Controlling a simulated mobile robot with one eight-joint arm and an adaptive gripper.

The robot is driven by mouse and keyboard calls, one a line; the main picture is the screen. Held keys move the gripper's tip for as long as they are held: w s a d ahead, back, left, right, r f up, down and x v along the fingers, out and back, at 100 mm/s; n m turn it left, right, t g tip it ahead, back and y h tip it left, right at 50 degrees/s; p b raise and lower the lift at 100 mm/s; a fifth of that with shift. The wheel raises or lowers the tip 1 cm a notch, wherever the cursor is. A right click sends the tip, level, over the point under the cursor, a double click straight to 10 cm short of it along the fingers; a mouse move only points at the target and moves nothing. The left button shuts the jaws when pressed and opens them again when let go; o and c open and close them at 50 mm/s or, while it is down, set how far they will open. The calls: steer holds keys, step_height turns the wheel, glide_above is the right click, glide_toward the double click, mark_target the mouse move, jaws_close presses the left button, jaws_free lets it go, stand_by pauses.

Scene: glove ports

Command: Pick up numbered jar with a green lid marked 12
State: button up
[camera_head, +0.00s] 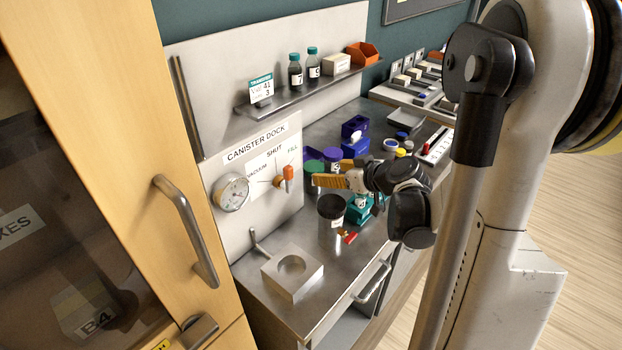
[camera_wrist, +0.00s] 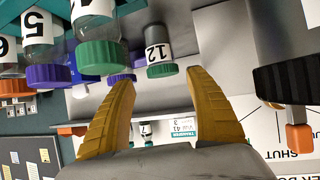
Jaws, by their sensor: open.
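The jar marked 12 (camera_wrist: 158,54), with a green lid and a white label, shows upside down in the wrist view, ahead of and between my fingertips. My gripper (camera_wrist: 160,74) is open with yellow fingers, and nothing is held between them. In the head view my gripper (camera_head: 318,180) is over the metal bench, close to a green lid (camera_head: 314,168); no number can be read there. A second jar with a larger green lid (camera_wrist: 101,56) is left of jar 12 in the wrist view, near the left finger; its number is unclear.
Purple-lidded jars stand close by, one marked 5 (camera_wrist: 47,73). A dark-lidded canister (camera_head: 331,208) and a teal holder (camera_head: 352,215) crowd the bench near my gripper. The canister dock panel (camera_head: 258,165) is left of it. A pale block with a round recess (camera_head: 292,273) sits in front.

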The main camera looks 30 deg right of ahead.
mark_target(315, 167)
steer(key=x, duration=0.2)
steer(key=shift+w+f, duration=0.2)
steer(key=shift+w, duration=0.05)
steer(key=w, duration=0.1)
steer(key=w+f+b, duration=0.1)
steer(key=w, duration=0.1)
steer(key=w+a+b, duration=0.1)
steer(key=w, duration=0.1)
steer(key=shift+a+f, duration=0.1)
steer(key=shift+f, duration=0.05)
steer(key=shift+c, duration=0.8)
steer(key=c, duration=0.8)
